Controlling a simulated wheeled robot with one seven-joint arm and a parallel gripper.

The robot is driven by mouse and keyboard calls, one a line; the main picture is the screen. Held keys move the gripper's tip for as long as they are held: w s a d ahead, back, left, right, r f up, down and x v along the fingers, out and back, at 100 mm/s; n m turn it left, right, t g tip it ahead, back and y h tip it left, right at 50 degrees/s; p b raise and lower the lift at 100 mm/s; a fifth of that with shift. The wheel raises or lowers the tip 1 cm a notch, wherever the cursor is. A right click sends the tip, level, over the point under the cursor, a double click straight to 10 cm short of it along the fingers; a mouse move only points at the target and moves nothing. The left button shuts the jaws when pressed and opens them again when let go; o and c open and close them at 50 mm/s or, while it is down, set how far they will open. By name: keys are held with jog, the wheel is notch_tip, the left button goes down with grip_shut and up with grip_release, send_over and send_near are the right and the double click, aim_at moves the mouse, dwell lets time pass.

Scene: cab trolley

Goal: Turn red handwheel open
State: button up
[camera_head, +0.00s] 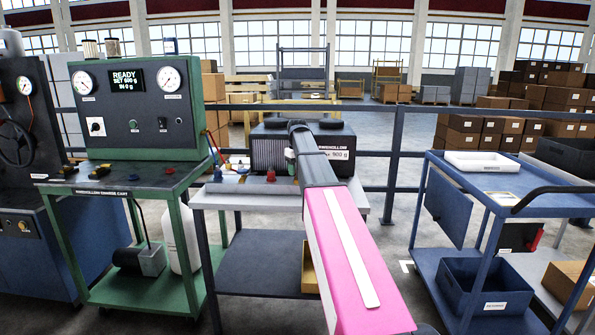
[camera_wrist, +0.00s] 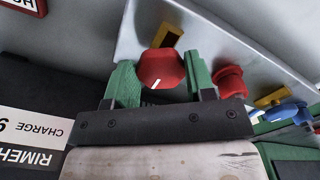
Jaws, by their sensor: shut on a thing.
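A red handwheel (camera_wrist: 163,68) with faceted sides and a short white mark on its face is between the green fingers of my gripper (camera_wrist: 160,74) in the wrist view. The fingers are shut on it from both sides. The white mark points slantwise on the face. In the head view my gripper (camera_head: 291,158) is at the bench in front of the dark Rimehollow unit, and my arm hides the held handwheel. A second red knob (camera_wrist: 228,82) stands beside the right finger in the wrist view; a red knob also shows in the head view (camera_head: 271,176).
Yellow and blue fittings (camera_wrist: 292,112) lie beyond the second knob. The dark unit (camera_head: 270,147) with a "900 g" label stands behind the gripper. A green gauge cart (camera_head: 130,185) is at left, and a blue trolley (camera_head: 520,195) with a white tray (camera_head: 482,162) is at right.

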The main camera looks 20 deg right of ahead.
dwell(0.4)
jog(key=o, duration=0.9)
notch_tip(320, 180, up, 11)
jog(key=shift+f, duration=0.1)
